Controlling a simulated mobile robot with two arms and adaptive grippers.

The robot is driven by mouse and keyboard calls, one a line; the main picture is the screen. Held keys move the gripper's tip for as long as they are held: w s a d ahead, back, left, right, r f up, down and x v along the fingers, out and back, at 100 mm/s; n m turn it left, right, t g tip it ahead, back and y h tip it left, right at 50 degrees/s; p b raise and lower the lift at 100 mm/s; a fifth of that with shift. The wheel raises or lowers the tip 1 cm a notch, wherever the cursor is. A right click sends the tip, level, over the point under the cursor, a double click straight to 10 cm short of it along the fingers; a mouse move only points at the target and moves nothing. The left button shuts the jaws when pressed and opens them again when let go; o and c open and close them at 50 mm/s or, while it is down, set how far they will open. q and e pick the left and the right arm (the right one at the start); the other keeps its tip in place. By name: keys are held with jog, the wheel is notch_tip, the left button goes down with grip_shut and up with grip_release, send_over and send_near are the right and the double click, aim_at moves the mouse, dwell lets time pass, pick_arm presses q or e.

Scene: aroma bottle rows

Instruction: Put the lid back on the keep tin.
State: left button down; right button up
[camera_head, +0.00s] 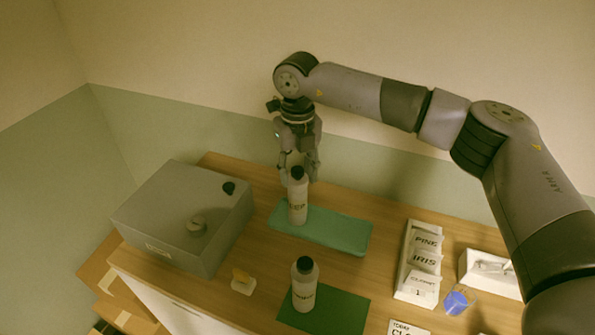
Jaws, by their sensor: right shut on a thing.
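The keep tin appears to be the grey box (158,212) at the left of the counter, with a small label on its front. Its top looks closed. A round grey knob (196,225) and a small black knob-like piece (229,187) stand on the top. I cannot tell where the lid's edge is. My right gripper (298,172) points down at the back of the counter, shut on a white bottle (297,205) with a black cap. This bottle is upright at the left end of the green mat; I cannot tell if it touches it. My left gripper is out of view.
A second white bottle (304,288) stands on the dark green front mat (345,312). The green back mat (345,235) is otherwise bare. A small yellow-and-white piece (243,281) lies beside the tin. A card rack (417,262), a blue piece (456,302) and a white tray (487,272) are at right.

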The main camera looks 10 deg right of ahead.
dwell(0.7)
jog(key=o, duration=0.9)
jog(key=o, duration=0.5)
jog(key=shift+c, duration=0.2)
jog(key=shift+r, duration=0.15)
jog(key=shift+r+p, duration=1.4)
jog(key=shift+r, duration=2)
